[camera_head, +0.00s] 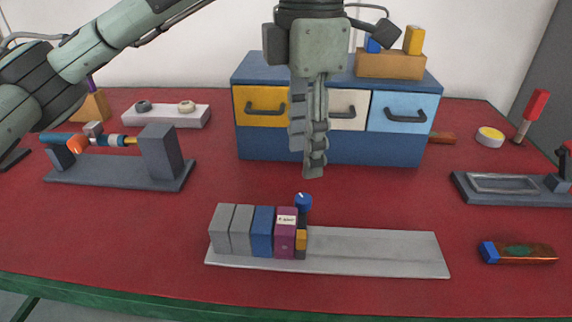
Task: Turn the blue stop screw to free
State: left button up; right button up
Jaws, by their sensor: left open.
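The blue stop screw (303,201) is a round blue knob with a small white mark on top. It sits at the top of a narrow dark and yellow stop block (301,240), at the right end of a row of blocks on a grey rail plate (375,254). My left gripper (313,165) points down above and behind the screw in the picture, apart from it. Its fingers show nearly edge-on, open and empty. My right gripper is out of view.
Grey, blue and purple (285,232) blocks stand left of the stop. A blue drawer cabinet (245,144) stands behind my gripper. A grey fixture (115,172) is at left, a dark tray (505,183) at right. The right part of the rail is clear.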

aim_at(302, 198)
pick_arm(q)
notch_tip(302, 198, down, 8)
jog(key=shift+s+r, duration=0.15)
jog(key=shift+r, duration=0.05)
grip_shut()
dwell(0.4)
